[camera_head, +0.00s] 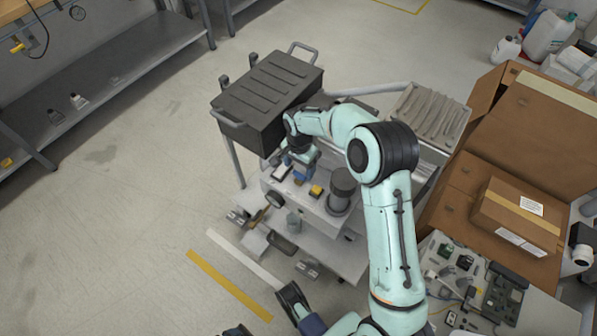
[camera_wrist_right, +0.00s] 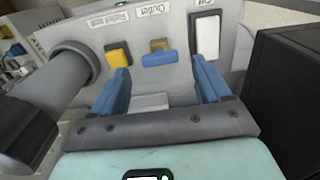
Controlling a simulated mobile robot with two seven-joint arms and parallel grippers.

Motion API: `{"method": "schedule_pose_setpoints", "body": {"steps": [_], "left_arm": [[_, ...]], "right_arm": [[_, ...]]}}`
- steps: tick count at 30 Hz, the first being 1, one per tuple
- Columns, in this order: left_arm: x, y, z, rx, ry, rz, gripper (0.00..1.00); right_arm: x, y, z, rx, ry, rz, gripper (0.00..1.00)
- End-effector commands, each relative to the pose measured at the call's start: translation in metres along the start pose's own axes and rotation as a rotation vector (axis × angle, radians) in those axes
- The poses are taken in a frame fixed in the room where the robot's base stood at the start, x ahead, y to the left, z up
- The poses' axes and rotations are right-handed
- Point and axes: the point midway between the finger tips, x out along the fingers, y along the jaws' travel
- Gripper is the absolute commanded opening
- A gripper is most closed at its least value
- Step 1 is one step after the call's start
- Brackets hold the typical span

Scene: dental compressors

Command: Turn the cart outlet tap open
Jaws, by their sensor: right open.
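In the right wrist view, the cart outlet tap (camera_wrist_right: 158,57) has a blue handle lying crosswise below a small brass part, under a label reading "Outlet". My right gripper (camera_wrist_right: 162,88) is open, with one blue finger on each side of the tap in the picture; I see no contact. In the head view, my right gripper (camera_head: 300,158) is over the cart's panel (camera_head: 312,196), and I cannot make out the outlet tap beside it.
A yellow knob (camera_wrist_right: 118,54) is left of the tap and a white rocker switch (camera_wrist_right: 205,35) is right of it. A grey cylinder (camera_head: 342,188) stands close by on the cart. A dark case (camera_head: 268,92) is behind. Cardboard boxes (camera_head: 515,215) are at right; open floor is left.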

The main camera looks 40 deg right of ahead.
Motion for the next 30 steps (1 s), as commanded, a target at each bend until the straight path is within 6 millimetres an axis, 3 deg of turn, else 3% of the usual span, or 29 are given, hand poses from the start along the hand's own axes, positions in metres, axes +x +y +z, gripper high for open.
{"method": "schedule_pose_setpoints", "body": {"steps": [6, 17, 22, 23, 30], "left_arm": [[0.006, -0.002, -0.009, -0.002, 0.025, -0.001, 1.0], [0.006, -0.003, -0.011, -0.003, 0.03, -0.001, 1.0], [0.006, -0.003, -0.01, -0.003, 0.03, -0.001, 1.0], [0.006, -0.003, -0.01, -0.003, 0.029, -0.001, 1.0], [0.006, -0.002, -0.01, -0.002, 0.028, -0.001, 1.0]], "right_arm": [[0.026, 0.001, 0.0, 0.0, 0.0, 0.002, 0.77], [0.03, 0.0, 0.0, 0.0, 0.0, 0.0, 0.77], [0.03, 0.0, 0.0, 0.0, 0.0, 0.0, 0.24], [0.03, 0.0, 0.0, 0.0, 0.0, 0.0, 0.2], [0.03, 0.0, 0.0, -0.014, 0.0, 0.0, 0.2]]}}
